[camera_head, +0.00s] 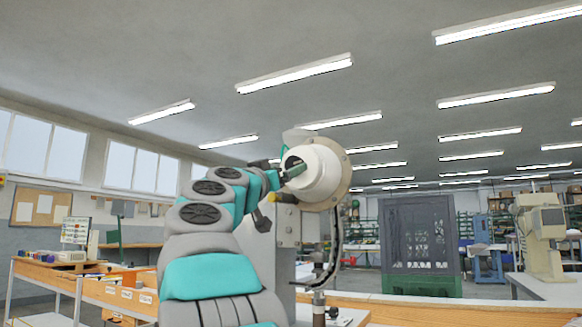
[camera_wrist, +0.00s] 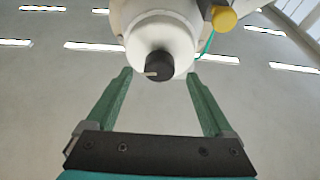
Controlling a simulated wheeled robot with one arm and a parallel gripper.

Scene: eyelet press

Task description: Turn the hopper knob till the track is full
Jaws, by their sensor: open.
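The hopper is a white drum (camera_head: 322,174) on a pale disc at the top of the press (camera_head: 288,228). Its front also shows in the wrist view (camera_wrist: 160,35). The dark round hopper knob (camera_wrist: 158,66) with a pale pointer mark sits at the drum's centre. My gripper (camera_wrist: 159,76) is open, its green fingers on either side of the knob in the picture, with gaps on both sides.
A yellow knob (camera_wrist: 224,18) sticks out beside the hopper, right of my fingers in the wrist view. A wooden bench (camera_head: 455,307) lies below. A dark mesh cabinet (camera_head: 420,240) and another machine (camera_head: 541,235) stand behind at right. The air around the hopper is mostly free.

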